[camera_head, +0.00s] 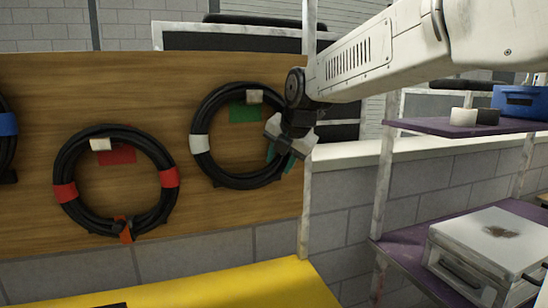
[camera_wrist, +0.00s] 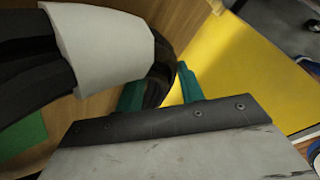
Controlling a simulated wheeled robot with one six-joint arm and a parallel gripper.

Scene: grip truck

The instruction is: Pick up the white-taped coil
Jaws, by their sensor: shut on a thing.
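The white-taped coil (camera_head: 204,115) is a black ring hanging upright against the wooden board, with white tape on its left side and a white piece near its top. A green patch (camera_head: 245,112) shows on the board inside the ring. My gripper (camera_head: 280,156) is at the ring's right side and covers part of it. In the wrist view, the teal fingers of my gripper (camera_wrist: 160,90) sit on either side of the black coil, shut on it. A broad white tape band (camera_wrist: 100,42) on the coil (camera_wrist: 30,60) shows at upper left. The fingertips are partly hidden.
A red-taped coil (camera_head: 70,160) hangs to the left on the wooden board (camera_head: 225,210); a blue-taped one (camera_head: 6,125) is cut off at the left edge. A yellow surface (camera_head: 240,285) lies below. A shelf (camera_head: 425,126) with a blue container (camera_head: 520,100) and grey case (camera_head: 490,250) stands right.

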